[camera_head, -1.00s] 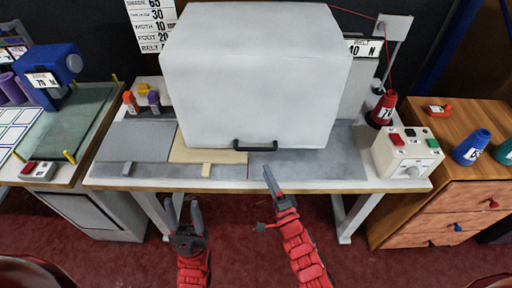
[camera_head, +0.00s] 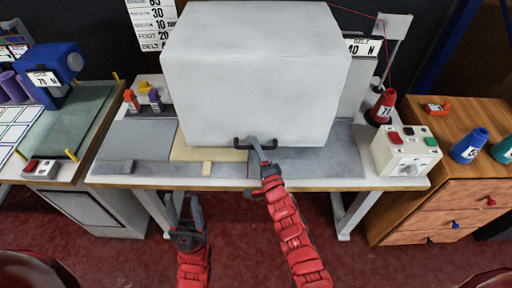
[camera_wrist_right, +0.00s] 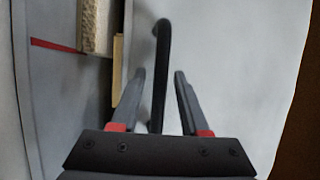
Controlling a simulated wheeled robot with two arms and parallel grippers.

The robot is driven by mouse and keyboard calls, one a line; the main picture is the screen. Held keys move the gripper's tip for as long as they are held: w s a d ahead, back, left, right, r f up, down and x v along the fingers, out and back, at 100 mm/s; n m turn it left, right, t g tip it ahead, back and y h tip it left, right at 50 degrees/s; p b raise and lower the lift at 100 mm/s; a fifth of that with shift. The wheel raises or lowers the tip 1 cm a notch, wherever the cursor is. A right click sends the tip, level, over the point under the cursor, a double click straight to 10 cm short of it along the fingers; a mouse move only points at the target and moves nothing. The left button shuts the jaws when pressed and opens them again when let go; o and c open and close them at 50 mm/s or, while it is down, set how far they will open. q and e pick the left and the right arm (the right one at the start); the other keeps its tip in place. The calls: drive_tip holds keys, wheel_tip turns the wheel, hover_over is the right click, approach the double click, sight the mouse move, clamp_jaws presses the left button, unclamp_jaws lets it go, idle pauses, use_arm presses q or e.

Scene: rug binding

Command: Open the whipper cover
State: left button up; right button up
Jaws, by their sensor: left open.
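The whipper cover (camera_head: 255,70) is a large pale grey box standing on the work table. Its black bar handle (camera_head: 240,143) sits low on the front face. My right gripper (camera_head: 256,145) is at the handle in the head view and hides part of it. In the right wrist view the right gripper (camera_wrist_right: 158,80) has its two fingers apart, with the handle (camera_wrist_right: 161,60) running between them; a gap shows on both sides of the bar. My left gripper (camera_head: 184,207) is open and empty, in front of the table's front edge, left of the cover.
A control box (camera_head: 405,150) with red and green buttons and a red thread cone (camera_head: 383,106) stand to the right.

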clamp_jaws()
idle(1.2)
